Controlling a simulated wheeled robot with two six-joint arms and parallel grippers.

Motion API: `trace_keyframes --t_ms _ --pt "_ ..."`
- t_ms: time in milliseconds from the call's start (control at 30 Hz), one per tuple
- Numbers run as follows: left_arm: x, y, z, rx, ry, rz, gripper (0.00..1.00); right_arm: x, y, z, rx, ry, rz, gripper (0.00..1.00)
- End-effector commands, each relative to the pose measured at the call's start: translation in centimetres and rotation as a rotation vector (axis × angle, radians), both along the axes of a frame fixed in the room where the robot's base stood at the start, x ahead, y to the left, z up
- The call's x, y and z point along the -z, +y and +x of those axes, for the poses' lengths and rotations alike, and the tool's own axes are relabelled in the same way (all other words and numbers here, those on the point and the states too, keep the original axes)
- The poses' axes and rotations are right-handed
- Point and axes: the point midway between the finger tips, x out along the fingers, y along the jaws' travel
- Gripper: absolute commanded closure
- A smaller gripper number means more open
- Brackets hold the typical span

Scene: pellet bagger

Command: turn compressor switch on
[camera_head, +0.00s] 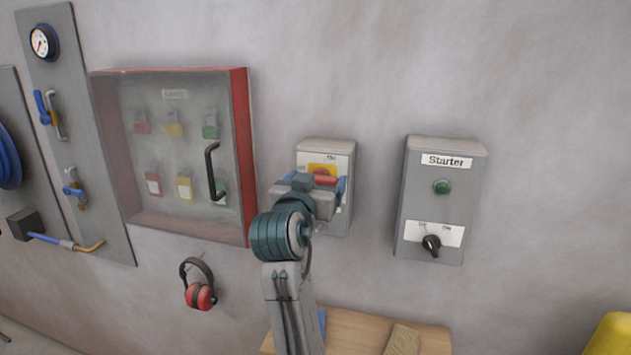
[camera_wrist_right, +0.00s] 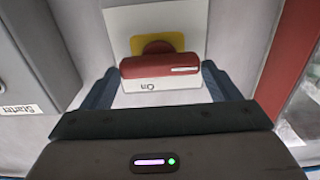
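The compressor switch is a grey wall box (camera_head: 342,215) with a red rotary handle (camera_head: 325,180) on a yellow plate (camera_head: 322,168). An "On" label sits at its top. In the right wrist view the red handle (camera_wrist_right: 160,66) lies level, its white mark toward the side away from the Starter box. My right gripper (camera_head: 321,184) is at the front of this box. In the wrist view its dark blue fingers (camera_wrist_right: 160,78) are apart, one beyond each end of the handle. I cannot tell whether they touch it. My left gripper is not in view.
A grey Starter box (camera_head: 440,205) with a green button and black knob is to the right. A red-framed lock cabinet (camera_head: 240,150) stands close on the left. Red earmuffs (camera_head: 199,288) hang below it. A wooden surface (camera_head: 350,330) is beneath.

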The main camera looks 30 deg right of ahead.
Motion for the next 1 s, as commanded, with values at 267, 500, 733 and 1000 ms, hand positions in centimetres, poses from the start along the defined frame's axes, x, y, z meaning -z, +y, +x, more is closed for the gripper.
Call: trace_keyframes --t_ms 267,500,733,1000 --pt "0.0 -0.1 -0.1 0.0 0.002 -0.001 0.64 0.0 0.0 0.0 0.0 0.001 -0.001 0.46" --pt "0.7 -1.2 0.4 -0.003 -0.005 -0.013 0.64 0.2 0.0 0.0 0.0 -0.024 0.021 0.46" --pt "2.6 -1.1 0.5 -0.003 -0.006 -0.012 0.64 0.5 -0.1 0.0 0.0 -0.118 0.099 0.46" --pt "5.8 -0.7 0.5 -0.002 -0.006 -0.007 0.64 0.6 -0.2 -0.1 -0.002 -0.302 0.254 0.46"
